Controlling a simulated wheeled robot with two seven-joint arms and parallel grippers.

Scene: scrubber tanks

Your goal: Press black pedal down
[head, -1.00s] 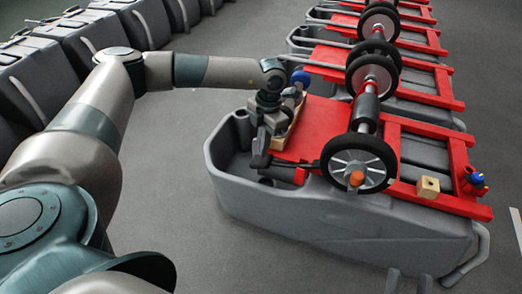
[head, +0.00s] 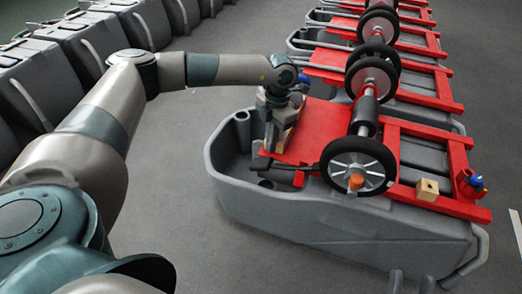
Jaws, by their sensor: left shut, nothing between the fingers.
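The black pedal (head: 262,163) sits at the front left end of the red frame on the nearest grey tank (head: 330,222), with a dark bar running right from it toward the wheel. My left gripper (head: 268,148) points down at the pedal's left end, close above it. Its fingers are shut and hold nothing. Whether the fingertips touch the pedal cannot be told. My right gripper is out of the picture.
A black-rimmed wheel (head: 358,165) with an orange hub stands right of the pedal. A wooden cube (head: 427,190) and a red holder with a blue knob (head: 470,184) sit at the right end. More tanks line the back and left. Grey floor lies open between the rows.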

